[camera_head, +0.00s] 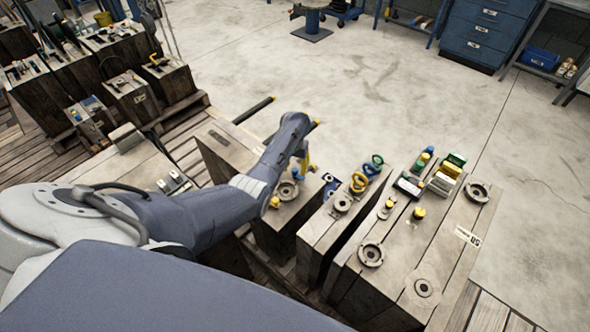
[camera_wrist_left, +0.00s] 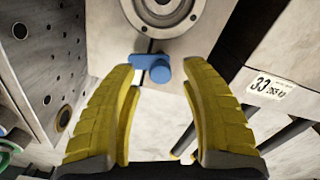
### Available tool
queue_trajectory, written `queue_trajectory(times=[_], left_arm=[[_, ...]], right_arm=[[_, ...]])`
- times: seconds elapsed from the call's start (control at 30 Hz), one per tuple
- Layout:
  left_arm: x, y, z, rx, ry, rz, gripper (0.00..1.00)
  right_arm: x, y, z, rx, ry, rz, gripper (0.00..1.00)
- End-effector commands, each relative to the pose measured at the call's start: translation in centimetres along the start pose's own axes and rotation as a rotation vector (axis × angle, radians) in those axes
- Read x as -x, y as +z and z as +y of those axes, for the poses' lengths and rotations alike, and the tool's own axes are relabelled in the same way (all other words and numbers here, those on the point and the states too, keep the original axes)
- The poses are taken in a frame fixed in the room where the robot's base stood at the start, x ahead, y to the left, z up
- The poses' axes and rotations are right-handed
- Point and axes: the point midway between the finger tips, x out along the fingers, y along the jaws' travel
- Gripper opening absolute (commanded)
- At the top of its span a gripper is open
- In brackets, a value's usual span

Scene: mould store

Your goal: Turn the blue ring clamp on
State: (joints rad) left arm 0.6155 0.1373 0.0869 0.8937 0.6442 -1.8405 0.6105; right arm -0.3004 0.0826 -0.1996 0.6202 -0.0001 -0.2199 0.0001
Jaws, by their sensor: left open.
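A blue clamp piece with a rounded knob and a pale stub (camera_wrist_left: 160,69) shows in the left wrist view, on the wooden-looking block face just below a round metal ring (camera_wrist_left: 162,8). In the head view a small blue part (camera_head: 297,173) shows beside my left gripper (camera_head: 305,162). The yellow fingers of my left gripper (camera_wrist_left: 157,72) are open, one on each side of the blue piece in the wrist picture; I cannot tell whether they touch it. My right gripper is not in view.
A block labelled 33 (camera_wrist_left: 267,87) and a perforated plate (camera_wrist_left: 50,60) flank the wrist view.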

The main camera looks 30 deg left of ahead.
Motion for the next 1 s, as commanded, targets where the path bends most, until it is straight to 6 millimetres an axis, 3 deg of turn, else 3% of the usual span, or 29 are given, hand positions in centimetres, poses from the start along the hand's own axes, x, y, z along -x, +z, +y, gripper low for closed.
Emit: queue_trajectory(times=[0.2,0.63,1.0], left_arm=[[-1.2,0.0,-0.1,-0.001,-0.002,-0.001,0.46],[-1.4,0.0,-0.1,0.0,-0.002,0.001,0.46],[-1.4,0.0,-0.1,0.0,-0.001,0.001,0.03]], right_arm=[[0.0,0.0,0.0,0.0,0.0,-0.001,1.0],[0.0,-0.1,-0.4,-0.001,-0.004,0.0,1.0],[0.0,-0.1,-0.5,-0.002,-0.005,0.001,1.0]])
